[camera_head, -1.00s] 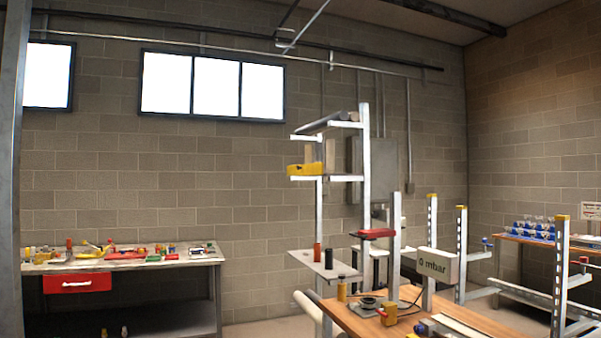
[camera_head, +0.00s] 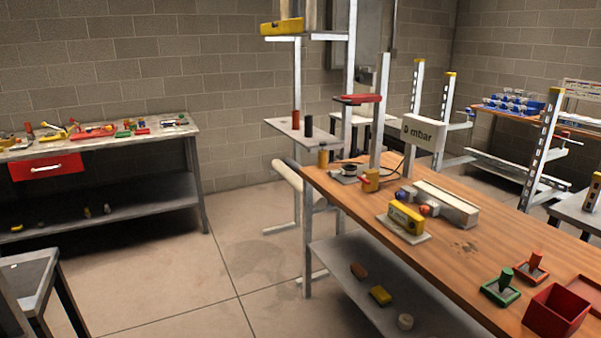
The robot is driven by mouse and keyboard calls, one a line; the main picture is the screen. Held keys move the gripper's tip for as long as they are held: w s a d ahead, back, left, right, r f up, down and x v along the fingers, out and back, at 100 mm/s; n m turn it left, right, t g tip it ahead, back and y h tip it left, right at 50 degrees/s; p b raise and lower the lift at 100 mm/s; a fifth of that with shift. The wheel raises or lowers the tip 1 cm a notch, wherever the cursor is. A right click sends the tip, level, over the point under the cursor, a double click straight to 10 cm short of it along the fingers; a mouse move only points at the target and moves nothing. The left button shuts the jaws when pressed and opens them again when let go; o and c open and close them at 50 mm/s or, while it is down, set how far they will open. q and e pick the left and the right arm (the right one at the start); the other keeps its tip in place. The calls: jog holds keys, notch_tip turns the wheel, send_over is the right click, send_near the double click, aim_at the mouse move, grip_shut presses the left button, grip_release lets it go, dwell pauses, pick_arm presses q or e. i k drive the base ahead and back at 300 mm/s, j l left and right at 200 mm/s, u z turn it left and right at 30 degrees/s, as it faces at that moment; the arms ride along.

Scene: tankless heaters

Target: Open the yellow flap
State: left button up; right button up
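Neither of my grippers is in view. A yellow box-like piece (camera_head: 406,217) stands on a pale plate on the wooden workbench, near the middle of its left edge. A yellow block (camera_head: 282,28) sits on the upper shelf of the metal rack. I cannot tell which of these, if any, is the yellow flap, or whether any flap is open or shut.
The wooden workbench (camera_head: 465,270) fills the right. A red bin (camera_head: 556,310) stands at its near end, beside green and red trays. A grey bench (camera_head: 120,198) with a red drawer (camera_head: 48,167) is at the left wall. The floor (camera_head: 245,265) between is clear.

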aim_at(295, 25)
jog(key=i+j+z, duration=0.15)
jog(key=i+j, duration=0.25)
jog(key=i, duration=0.25)
jog(key=i+j+z, duration=0.2)
jog(key=i+j, duration=0.35)
jog(key=i+j+z, duration=0.15)
jog(key=i+j, duration=0.45)
jog(key=i+j+z, duration=0.15)
jog(key=i+j, duration=0.5)
jog(key=i+j+z, duration=0.2)
jog(key=i+j, duration=0.35)
jog(key=j, duration=0.2)
